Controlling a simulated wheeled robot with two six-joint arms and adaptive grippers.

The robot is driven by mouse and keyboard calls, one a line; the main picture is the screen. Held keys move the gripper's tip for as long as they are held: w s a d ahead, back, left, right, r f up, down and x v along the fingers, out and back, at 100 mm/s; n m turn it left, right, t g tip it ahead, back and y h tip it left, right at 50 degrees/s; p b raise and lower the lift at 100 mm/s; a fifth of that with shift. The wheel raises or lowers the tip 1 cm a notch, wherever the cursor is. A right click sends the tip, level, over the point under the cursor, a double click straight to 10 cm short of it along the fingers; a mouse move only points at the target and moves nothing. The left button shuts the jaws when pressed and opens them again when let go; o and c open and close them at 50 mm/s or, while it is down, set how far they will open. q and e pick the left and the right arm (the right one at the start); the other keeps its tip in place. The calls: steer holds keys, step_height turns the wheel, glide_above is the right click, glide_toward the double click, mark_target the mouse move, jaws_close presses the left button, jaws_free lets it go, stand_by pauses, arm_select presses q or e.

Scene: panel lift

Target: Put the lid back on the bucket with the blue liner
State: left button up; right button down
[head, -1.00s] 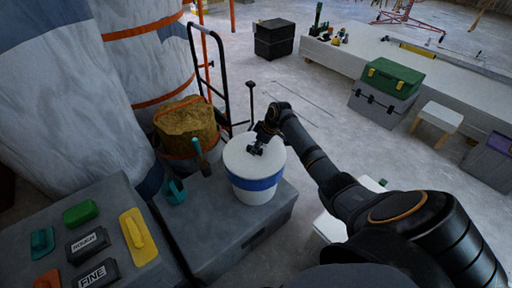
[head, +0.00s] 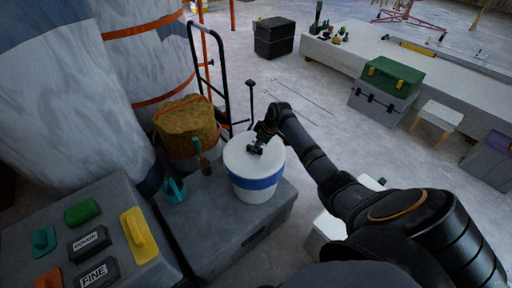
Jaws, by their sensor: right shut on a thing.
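A white bucket (head: 256,193) with a blue band (head: 257,180) around it stands upright on a grey block. A white lid (head: 268,160) covers its top and looks level. My right gripper (head: 254,150) is over the top of the lid, shut on what looks like its handle, which the fingers mostly hide. The inside of the bucket and any liner are hidden. I cannot tell whether the lid is fully seated on the rim. My left gripper is not in view.
A bucket of brown material (head: 187,122) with a teal-handled tool stands just left of the white bucket. A black hand truck (head: 224,75) rises behind. A grey box (head: 140,265) with sanding blocks is at lower left. Open floor lies behind right.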

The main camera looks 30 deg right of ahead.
steer(key=shift+p, duration=0.35)
stand_by(0.4)
steer(key=c, duration=1.1)
jaws_free()
steer(key=shift+o, duration=0.3)
steer(key=o, duration=0.4)
steer(key=shift+r, duration=0.1)
step_height(320, 180, up, 7)
steer(key=p, duration=0.7)
steer(key=shift+p, duration=0.35)
